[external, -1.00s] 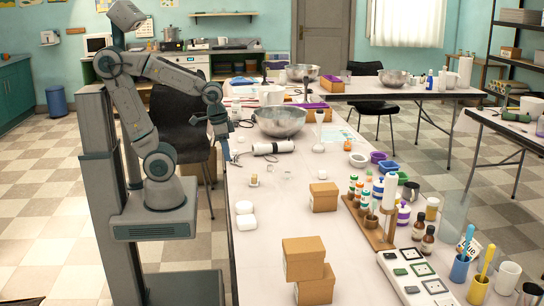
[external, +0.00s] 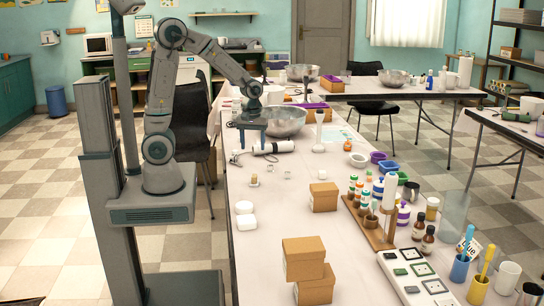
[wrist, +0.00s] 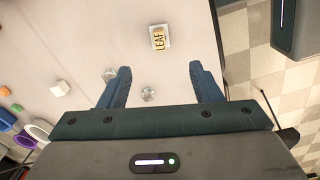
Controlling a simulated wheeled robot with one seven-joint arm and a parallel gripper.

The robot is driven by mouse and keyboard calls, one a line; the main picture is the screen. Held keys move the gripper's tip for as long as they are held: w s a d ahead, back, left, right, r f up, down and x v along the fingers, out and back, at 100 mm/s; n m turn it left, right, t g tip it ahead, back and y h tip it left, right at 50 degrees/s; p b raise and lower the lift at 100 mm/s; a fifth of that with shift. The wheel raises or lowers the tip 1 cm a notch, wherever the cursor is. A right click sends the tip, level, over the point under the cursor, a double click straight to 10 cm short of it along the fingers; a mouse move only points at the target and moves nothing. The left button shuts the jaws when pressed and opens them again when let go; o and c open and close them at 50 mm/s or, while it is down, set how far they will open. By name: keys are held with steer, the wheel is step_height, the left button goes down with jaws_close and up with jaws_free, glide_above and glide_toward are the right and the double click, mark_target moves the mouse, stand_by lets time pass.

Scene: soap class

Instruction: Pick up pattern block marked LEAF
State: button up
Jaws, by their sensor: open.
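My gripper (external: 252,148) is open and empty, pointing down above the table, farther back than the block. Its spread fingers also show in the wrist view (wrist: 160,68). Nothing is between them at the tips.
Small clear pieces (wrist: 148,94) lie near the block. The table's edge is left of the block.

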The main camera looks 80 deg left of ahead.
mark_target(254, 175)
steer(key=shift+n, duration=0.4)
steer(key=f, duration=0.7)
steer(key=f+b, duration=0.1)
steer(key=f, duration=0.6)
steer(key=shift+w+a+f, duration=0.1)
steer(key=shift+w+a, duration=0.05)
steer(key=shift+a, duration=0.05)
steer(key=c, duration=1.1)
